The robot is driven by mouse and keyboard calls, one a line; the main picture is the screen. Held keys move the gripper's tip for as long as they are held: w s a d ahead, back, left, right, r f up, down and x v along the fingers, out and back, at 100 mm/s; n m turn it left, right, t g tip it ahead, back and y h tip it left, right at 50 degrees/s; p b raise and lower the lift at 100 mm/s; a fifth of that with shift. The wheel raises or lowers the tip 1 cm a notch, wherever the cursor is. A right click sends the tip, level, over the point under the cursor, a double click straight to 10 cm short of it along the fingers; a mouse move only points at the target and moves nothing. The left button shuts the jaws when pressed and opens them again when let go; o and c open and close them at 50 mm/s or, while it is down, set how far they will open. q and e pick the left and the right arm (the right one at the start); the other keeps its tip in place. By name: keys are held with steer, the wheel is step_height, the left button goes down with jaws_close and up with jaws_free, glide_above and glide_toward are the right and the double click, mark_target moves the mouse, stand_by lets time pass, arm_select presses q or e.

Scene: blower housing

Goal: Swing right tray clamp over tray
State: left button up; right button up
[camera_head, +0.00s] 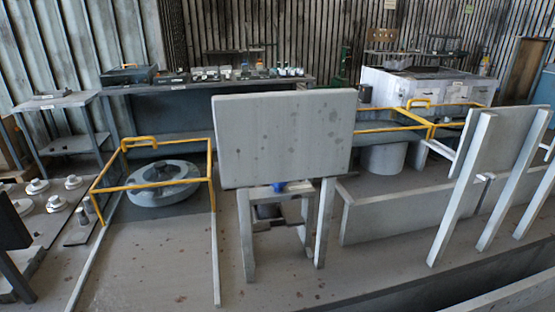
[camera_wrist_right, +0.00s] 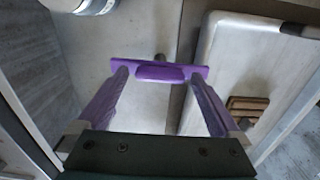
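In the right wrist view, my right gripper (camera_wrist_right: 158,82) has its two purple fingers wide apart, with clear space between them. A purple bar (camera_wrist_right: 157,70) with a small dark knob lies across just beyond the fingertips. It looks like a clamp, but I cannot tell whether the fingers touch it. Its right end reaches the left edge of a pale tray-like plate (camera_wrist_right: 225,50) with a rounded corner. A dark strip (camera_wrist_right: 300,31) crosses that plate's upper right edge. Neither gripper can be made out in the head view.
In the head view, a large grey panel (camera_head: 283,135) stands upright in the centre and hides what is behind it. Yellow frames (camera_head: 150,181) stand left and right of it. Tall grey posts (camera_head: 463,188) rise at the right. Brown blocks (camera_wrist_right: 247,104) lie on the pale plate.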

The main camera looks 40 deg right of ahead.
arm_select(q)
step_height(320, 180, up, 4)
steer(key=p, duration=0.4)
arm_select(e)
step_height(320, 180, up, 10)
stand_by(0.4)
